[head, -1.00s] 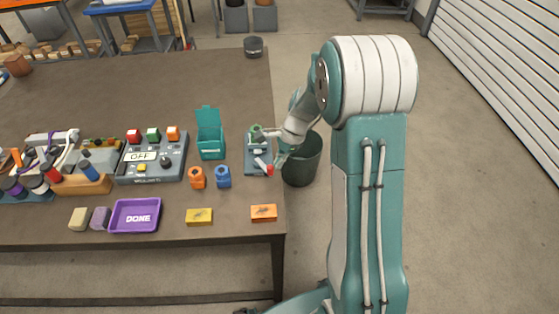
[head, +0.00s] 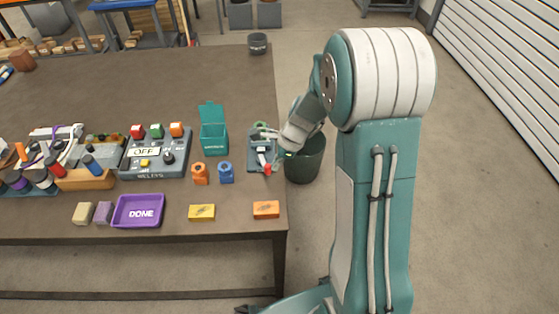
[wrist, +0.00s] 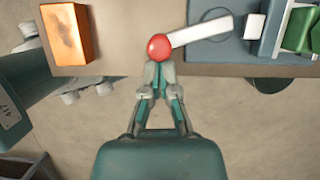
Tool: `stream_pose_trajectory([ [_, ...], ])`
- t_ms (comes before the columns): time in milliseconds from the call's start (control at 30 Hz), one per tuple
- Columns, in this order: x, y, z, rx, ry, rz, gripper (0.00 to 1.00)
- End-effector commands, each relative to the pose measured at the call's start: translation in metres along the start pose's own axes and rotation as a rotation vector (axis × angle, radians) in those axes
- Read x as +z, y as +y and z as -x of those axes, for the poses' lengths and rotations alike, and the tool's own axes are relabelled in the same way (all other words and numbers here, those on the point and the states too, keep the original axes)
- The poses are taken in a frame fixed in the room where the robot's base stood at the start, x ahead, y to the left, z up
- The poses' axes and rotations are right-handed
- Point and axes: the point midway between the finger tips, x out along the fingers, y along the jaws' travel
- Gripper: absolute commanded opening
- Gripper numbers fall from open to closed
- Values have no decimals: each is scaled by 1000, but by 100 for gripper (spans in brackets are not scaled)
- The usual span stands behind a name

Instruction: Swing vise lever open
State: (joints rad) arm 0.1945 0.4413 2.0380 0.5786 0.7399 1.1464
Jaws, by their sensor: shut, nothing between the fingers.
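The small vise (head: 256,150) stands near the right edge of the table in the head view, with green between its jaws. Its white lever (head: 262,158) ends in a red knob (head: 267,168) toward the table's front. In the wrist view the red knob (wrist: 158,46) is at the top centre, and the white lever (wrist: 202,31) runs right and slightly up from it. My gripper (wrist: 160,68) is shut and empty, its tips just below the knob at the table edge. I cannot tell whether they touch it. In the head view my gripper is partly hidden beside the vise.
An orange box (head: 266,209) lies at the table's front right corner; it also shows in the wrist view (wrist: 67,34). A dark bin (head: 306,160) stands on the floor right of the table. Blue (head: 226,173) and orange (head: 200,174) parts stand left of the vise.

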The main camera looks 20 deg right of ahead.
Motion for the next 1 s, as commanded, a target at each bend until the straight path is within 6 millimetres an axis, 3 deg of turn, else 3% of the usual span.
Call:
stream_pose_trajectory([
  [600, 38, 13, -15, -208, 0, -523, 0],
  [1000, 52, 10, -21, -206, 0, -520, 0],
])
